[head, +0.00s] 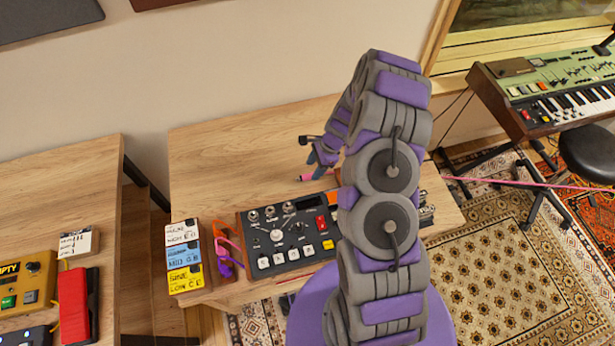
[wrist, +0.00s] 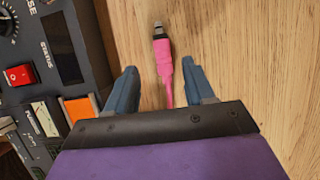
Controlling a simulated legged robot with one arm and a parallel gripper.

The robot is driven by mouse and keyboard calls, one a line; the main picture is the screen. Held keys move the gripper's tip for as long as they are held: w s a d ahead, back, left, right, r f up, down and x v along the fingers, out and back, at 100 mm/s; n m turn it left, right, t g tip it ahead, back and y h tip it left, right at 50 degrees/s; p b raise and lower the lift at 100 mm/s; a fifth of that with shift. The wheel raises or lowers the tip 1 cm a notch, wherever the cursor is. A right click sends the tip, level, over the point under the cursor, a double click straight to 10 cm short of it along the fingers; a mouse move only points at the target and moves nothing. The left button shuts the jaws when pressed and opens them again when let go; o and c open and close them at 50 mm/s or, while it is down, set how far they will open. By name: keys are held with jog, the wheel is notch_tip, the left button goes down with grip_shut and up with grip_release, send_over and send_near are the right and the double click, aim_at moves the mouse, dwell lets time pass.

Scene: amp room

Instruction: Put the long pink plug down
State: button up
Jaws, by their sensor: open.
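The long pink plug (wrist: 163,62) lies on the wooden table, its metal tip pointing away from my gripper in the wrist view. Its pink cable runs back between the fingers and under the gripper body. In the head view the plug (head: 308,177) shows as a small pink piece on the table behind the black device. My gripper (wrist: 163,88) is open, with one blue finger on each side of the plug's rear end and a gap on both sides. In the head view my gripper (head: 318,160) is small and partly hidden by my arm.
A black device (head: 290,235) with knobs and buttons stands at the table's front, close left of my gripper in the wrist view. Bare wooden tabletop (head: 230,150) lies behind. A pink cable (head: 520,184) stretches rightward.

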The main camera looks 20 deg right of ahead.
aim_at(310, 174)
jog(key=x, duration=0.3)
jog(key=b+x, duration=0.1)
jog(key=shift+w+d+f, duration=0.2)
jog(key=shift+f, duration=0.1)
grip_shut()
